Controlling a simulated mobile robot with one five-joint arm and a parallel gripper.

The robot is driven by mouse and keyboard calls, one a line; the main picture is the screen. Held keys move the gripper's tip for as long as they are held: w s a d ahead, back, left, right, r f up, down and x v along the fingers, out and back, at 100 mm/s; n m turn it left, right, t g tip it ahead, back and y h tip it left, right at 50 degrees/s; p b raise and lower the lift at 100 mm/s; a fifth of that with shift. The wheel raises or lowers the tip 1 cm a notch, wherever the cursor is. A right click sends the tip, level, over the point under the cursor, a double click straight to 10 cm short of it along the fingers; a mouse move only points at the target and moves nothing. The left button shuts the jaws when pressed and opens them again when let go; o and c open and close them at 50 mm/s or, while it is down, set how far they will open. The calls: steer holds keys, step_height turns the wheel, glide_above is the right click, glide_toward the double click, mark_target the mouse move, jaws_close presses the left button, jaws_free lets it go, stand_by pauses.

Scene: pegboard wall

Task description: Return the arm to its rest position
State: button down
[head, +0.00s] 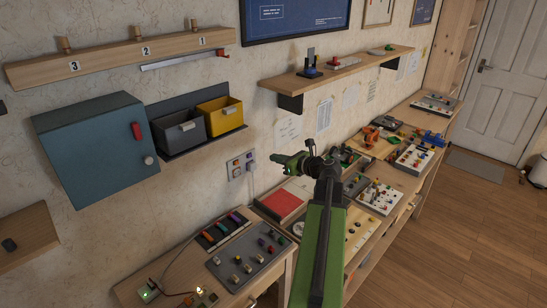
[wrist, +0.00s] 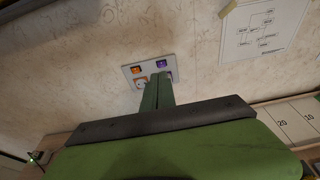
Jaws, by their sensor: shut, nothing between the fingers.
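My gripper (head: 278,158) is at the end of my green arm in the head view, raised above the workbench and pointing left toward the wall. Its fingers are shut with nothing between them. In the wrist view my gripper (wrist: 157,82) shows as closed green fingers in front of the wall switch panel (wrist: 150,72). The fingertips overlap the panel's lower part in that view; I cannot tell whether they touch it.
A teal cabinet (head: 95,150), grey and yellow bins (head: 222,117) and a wooden shelf (head: 340,72) are on the wall. The wooden floor (head: 440,240) on the right is clear.

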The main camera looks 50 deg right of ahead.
stand_by(0.3)
steer(key=w+a+f+n+g+y, duration=0.25)
steer(key=a+n, duration=0.25)
steer(key=a, duration=0.4)
steer(key=w+a+f+n+g+y, duration=0.15)
steer(key=w+a+f+n, duration=0.3)
steer(key=a, duration=0.45)
steer(key=w+a+f+n+g+y, duration=0.1)
steer(key=w+a+f+n+g, duration=0.15)
steer(key=a+n, duration=0.5)
steer(key=s+a+f+n+g+h, duration=0.1)
steer(key=s+a+f+n+g, duration=0.1)
steer(key=a+n, duration=0.4)
steer(key=s+a+f+n+g+h, duration=0.1)
steer(key=s+a+f+n+g, duration=0.2)
steer(key=a+n, duration=0.4)
steer(key=s+a+f+n+g+h, duration=0.2)
steer(key=a+n, duration=0.4)
steer(key=a, duration=0.9)
steer(key=shift+s+a+f+n+g, duration=0.3)
steer(key=shift+s+a+f+g, duration=0.05)
steer(key=shift+f+g, duration=0.45)
